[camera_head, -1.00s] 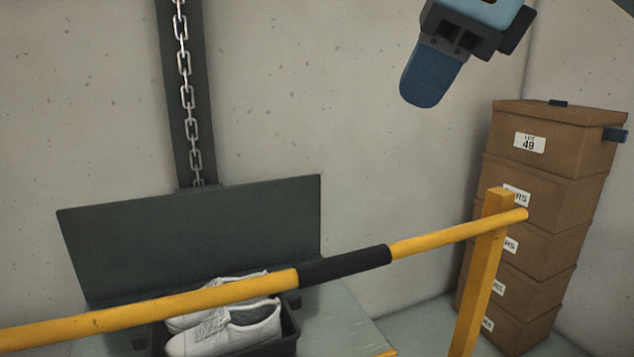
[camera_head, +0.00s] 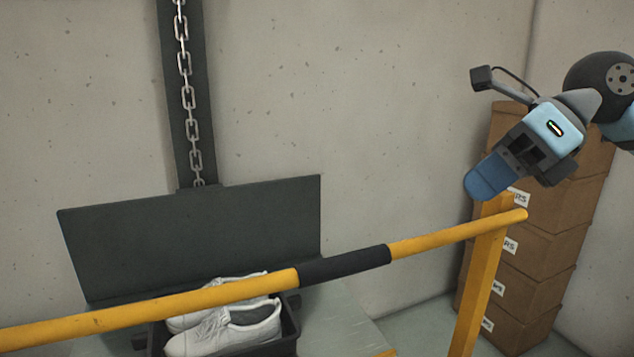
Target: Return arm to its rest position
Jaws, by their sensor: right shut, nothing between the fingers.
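My right gripper (camera_head: 487,178) is at the upper right, in front of the stack of boxes and just above the end of the yellow rail. Its blue fingers are closed together with nothing between them, pointing down and to the left. My right arm comes in from the right edge. My left gripper is not in view.
A yellow rail (camera_head: 448,234) with a black sleeve crosses the foreground to a yellow post (camera_head: 477,290). Behind it, white shoes (camera_head: 232,333) sit in a dark bin (camera_head: 290,330) before a dark panel (camera_head: 190,240). A chain (camera_head: 187,90) hangs above. Brown boxes (camera_head: 545,240) are stacked at right.

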